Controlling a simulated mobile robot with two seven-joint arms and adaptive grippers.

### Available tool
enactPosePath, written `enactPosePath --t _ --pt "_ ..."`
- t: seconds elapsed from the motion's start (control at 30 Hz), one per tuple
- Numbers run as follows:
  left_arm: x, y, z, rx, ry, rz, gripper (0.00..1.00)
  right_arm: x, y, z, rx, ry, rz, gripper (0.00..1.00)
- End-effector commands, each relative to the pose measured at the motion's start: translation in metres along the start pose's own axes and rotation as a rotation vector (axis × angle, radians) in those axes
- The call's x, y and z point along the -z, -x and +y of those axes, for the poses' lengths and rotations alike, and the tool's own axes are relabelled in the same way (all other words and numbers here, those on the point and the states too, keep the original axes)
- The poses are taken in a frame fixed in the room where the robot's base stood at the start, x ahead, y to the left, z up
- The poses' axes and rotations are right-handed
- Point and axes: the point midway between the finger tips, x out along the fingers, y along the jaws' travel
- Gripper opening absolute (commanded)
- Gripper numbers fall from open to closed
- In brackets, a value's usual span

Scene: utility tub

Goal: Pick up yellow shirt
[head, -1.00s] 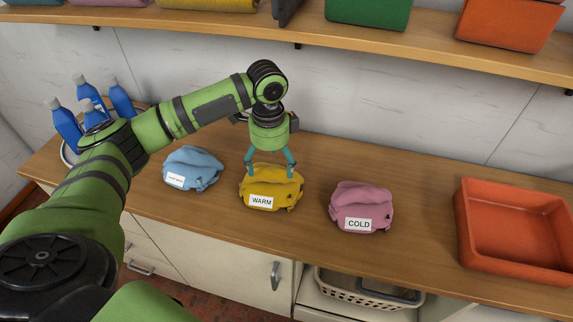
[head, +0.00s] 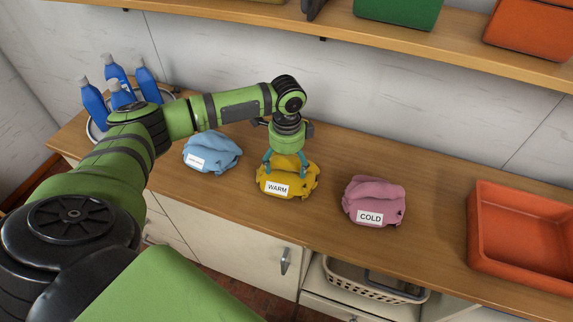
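The yellow shirt (head: 287,186) is a folded bundle with a white "WARM" label, resting on the wooden counter between the blue and pink bundles. My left gripper (head: 286,170) is right over it, pointing down. Its teal fingers are spread apart and straddle the top of the shirt, with yellow cloth showing between them. The fingertips are partly hidden against the cloth, so I cannot tell whether they press on it. My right gripper is not in view.
A blue bundle (head: 212,153) lies close on the left and a pink "COLD" bundle (head: 374,202) on the right. An orange tub (head: 478,232) stands at far right. Blue bottles (head: 95,103) stand at back left. A shelf (head: 440,37) runs above.

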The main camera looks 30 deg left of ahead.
Motion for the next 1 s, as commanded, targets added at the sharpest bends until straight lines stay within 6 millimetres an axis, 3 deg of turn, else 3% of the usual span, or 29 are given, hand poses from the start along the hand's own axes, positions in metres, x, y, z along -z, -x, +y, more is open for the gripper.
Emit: enactPosePath --t 0.03,0.2,0.63,0.87,1.0 --pt "0.0 0.0 0.0 0.0 0.0 0.0 0.64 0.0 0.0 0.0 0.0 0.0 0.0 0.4" --pt "0.0 0.0 0.0 -0.001 0.0 0.0 0.0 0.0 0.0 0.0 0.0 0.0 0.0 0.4" --pt "0.001 0.007 0.0 0.0 0.0 0.002 0.0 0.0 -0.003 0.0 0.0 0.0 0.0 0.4" --pt "0.001 0.039 -0.001 0.004 0.0 0.005 0.0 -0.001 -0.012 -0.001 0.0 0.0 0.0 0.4" --pt "0.028 0.057 0.016 0.002 -0.009 0.007 0.0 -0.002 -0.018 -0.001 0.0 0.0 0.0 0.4"
